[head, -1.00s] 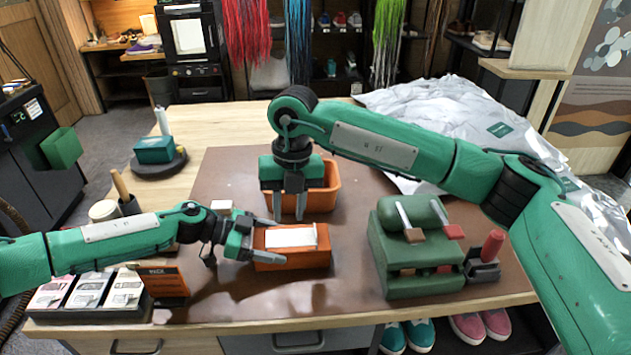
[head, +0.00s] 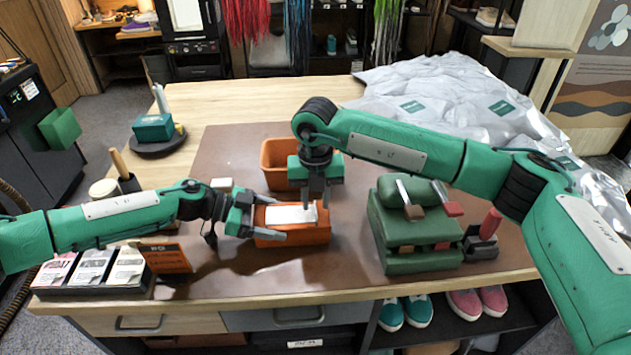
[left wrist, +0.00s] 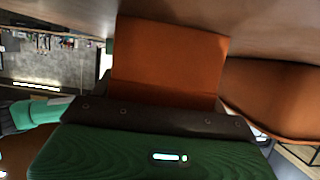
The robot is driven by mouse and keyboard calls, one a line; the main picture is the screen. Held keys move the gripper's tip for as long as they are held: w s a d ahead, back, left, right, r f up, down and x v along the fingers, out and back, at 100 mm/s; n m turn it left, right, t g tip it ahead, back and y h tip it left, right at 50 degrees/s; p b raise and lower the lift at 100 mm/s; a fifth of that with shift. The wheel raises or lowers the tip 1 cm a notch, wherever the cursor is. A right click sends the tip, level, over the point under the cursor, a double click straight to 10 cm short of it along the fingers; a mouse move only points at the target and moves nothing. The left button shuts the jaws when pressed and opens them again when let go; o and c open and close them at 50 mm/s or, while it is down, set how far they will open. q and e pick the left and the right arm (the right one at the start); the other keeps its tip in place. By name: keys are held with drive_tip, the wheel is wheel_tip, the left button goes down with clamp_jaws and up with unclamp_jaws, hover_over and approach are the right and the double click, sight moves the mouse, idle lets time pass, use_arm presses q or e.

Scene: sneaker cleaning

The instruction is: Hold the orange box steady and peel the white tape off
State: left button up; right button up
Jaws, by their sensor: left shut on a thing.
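The orange box (head: 305,236) lies on the brown mat, with a strip of white tape (head: 289,214) on its top. My left gripper (head: 278,221) comes from the left and is shut on the box's left part, one finger along the near side. In the left wrist view an orange face (left wrist: 168,62), likely the box, stands just past the gripper's palm. My right gripper (head: 315,205) points down at the right end of the tape. Its fingertips are at or very near the tape; whether they grip it is too small to tell.
An orange bin (head: 278,165) stands behind the box. A green stand (head: 412,235) with brushes is to the right. An orange sign (head: 166,258) and a card rack (head: 95,270) are front left. Crumpled silver sheet (head: 440,95) covers the back right. Mat in front of the box is clear.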

drive_tip(key=shift+f, duration=0.7)
clamp_jaws()
drive_tip(key=shift+r, duration=0.25)
drive_tip(key=shift+r, duration=3.4)
drive_tip(key=shift+r, duration=0.2)
drive_tip(key=shift+r, duration=1.9)
